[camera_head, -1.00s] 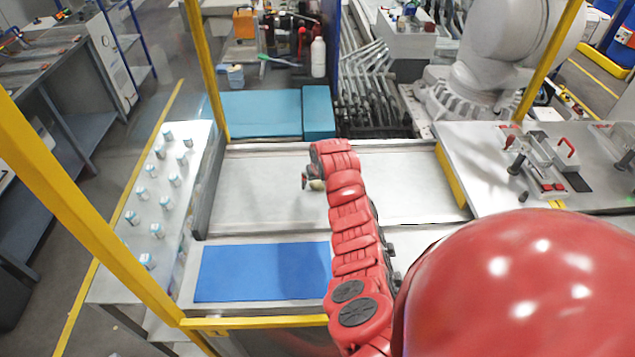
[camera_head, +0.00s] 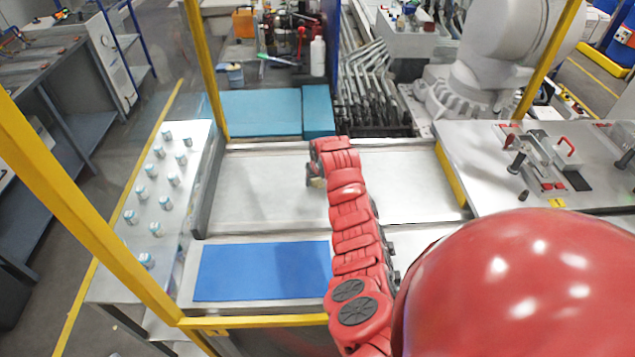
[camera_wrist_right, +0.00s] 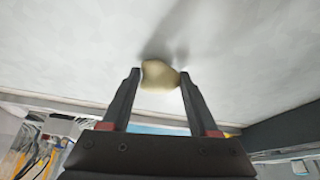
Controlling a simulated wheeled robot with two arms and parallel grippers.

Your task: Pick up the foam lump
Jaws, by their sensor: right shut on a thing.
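The foam lump (camera_wrist_right: 160,75) is pale yellow and rounded. In the right wrist view it sits between the two fingertips of my right gripper (camera_wrist_right: 160,82), against the light grey surface with a shadow beside it. My right gripper is shut on the lump. In the head view the right gripper (camera_head: 316,182) is over the grey metal tray (camera_head: 260,190), partly hidden by my red arm, and only a small part of the lump (camera_head: 318,183) shows. I cannot tell whether the lump touches the tray. My left gripper is not in view.
A blue mat (camera_head: 262,272) lies in front of the tray. Several small capped bottles (camera_head: 152,171) stand on the side table at left. Yellow posts (camera_head: 207,70) frame the station. A teal block (camera_head: 318,110) lies behind the tray. The tray left of my gripper is clear.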

